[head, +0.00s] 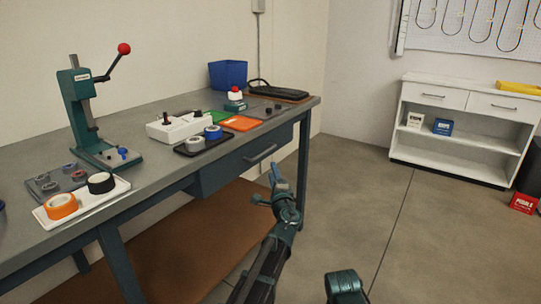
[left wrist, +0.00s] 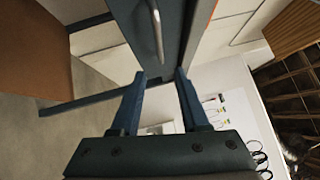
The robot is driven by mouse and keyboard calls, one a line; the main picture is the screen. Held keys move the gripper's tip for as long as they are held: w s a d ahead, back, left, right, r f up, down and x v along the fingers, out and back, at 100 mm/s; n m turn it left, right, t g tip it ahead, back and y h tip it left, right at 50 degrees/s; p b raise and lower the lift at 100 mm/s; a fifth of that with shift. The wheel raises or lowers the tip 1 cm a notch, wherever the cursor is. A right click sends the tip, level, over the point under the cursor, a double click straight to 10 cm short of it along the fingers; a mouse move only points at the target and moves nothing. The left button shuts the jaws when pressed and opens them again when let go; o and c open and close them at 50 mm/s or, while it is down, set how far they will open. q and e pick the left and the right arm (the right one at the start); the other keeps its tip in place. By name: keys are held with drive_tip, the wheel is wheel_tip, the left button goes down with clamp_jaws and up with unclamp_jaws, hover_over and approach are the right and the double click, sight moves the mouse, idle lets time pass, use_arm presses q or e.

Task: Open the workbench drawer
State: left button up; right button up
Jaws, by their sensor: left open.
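The workbench (head: 140,190) has a grey top and a dark blue-green frame. Its drawer (head: 225,172) sits under the top and looks closed. A pale bar handle (head: 262,154) is on the drawer front. My left gripper (head: 275,172) is just in front of the drawer, slightly below and right of the handle in the head view. In the left wrist view my left gripper (left wrist: 158,74) has its fingers spread, with nothing between them. The handle (left wrist: 157,28) lies beyond the fingertips, and the drawer front (left wrist: 175,35) is behind it. My right gripper is not seen.
On the bench stand a lever press (head: 82,110), a white tray with tape rolls (head: 115,190), an orange mat (head: 240,123) and a blue bin (head: 228,75). A white cabinet (head: 465,128) stands against the far wall.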

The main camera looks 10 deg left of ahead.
sight(266, 151)
use_arm(q)
drive_tip(key=p+x, duration=0.1)
drive_tip(key=x, duration=1.2)
drive_tip(key=shift+w+a+p, duration=0.3)
drive_tip(key=shift+p, duration=0.1)
clamp_jaws()
idle(0.8)
